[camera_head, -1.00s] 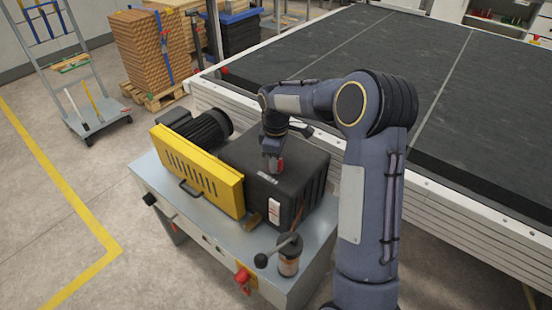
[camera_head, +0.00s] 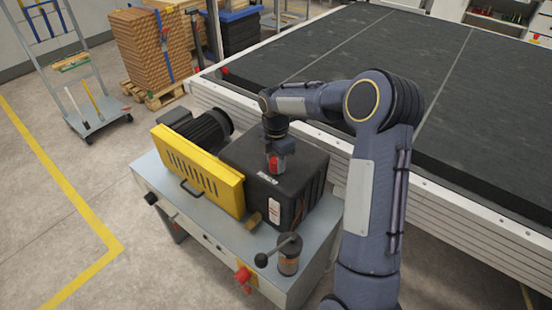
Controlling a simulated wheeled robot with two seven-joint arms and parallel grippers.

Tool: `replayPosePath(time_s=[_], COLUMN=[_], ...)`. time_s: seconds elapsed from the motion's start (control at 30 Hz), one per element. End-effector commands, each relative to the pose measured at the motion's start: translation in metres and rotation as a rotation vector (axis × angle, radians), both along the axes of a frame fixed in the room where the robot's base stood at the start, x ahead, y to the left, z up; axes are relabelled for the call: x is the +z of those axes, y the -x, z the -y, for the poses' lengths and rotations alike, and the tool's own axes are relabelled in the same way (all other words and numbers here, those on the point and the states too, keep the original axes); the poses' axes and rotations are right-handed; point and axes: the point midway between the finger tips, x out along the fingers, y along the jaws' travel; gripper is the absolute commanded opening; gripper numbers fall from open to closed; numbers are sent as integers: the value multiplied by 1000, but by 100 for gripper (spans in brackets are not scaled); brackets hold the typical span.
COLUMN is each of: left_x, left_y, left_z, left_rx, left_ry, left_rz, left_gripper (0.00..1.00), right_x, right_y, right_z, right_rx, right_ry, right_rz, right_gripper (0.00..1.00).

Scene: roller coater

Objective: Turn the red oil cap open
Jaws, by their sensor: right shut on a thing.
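The red oil cap (camera_head: 274,162) sits on top of the black tank (camera_head: 252,172) of the machine. Only a small red part of it shows between the fingers. My right gripper (camera_head: 275,165) points down from above and is shut on the cap. Its arm reaches in from the right side of the picture. The cap's underside and thread are hidden, so I cannot tell how far it is turned. My left gripper does not show.
A yellow guard (camera_head: 197,172) and a black motor (camera_head: 205,128) stand left of the tank on the grey bench (camera_head: 210,218). A lever with a black knob (camera_head: 262,260) and a clear cup (camera_head: 289,262) are in front. A large dark conveyor bed (camera_head: 345,55) lies behind.

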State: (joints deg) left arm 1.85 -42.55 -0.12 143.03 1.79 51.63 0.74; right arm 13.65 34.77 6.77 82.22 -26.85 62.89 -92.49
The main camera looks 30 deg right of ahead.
Motion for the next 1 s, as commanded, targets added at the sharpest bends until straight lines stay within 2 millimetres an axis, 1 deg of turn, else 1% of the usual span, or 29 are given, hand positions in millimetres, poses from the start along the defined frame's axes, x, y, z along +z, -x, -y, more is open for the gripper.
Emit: replayPosePath(time_s=[0.1, 0.33, 0.9, 0.93, 1.0], left_x=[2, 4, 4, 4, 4], left_y=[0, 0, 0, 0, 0], left_z=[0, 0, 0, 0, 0], left_rx=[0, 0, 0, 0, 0], left_ry=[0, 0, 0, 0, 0], left_rz=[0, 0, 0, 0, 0], left_gripper=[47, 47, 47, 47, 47], right_x=[1, 1, 0, 0, 0], right_y=[-1, -1, -1, -1, -1], right_z=[0, -1, -1, -1, -1], right_rx=[67, 149, 178, 178, 178], right_ry=[0, -1, -1, -1, -1], right_rz=[4, 3, 3, 3, 2], right_gripper=[13, 13, 13, 38, 47])
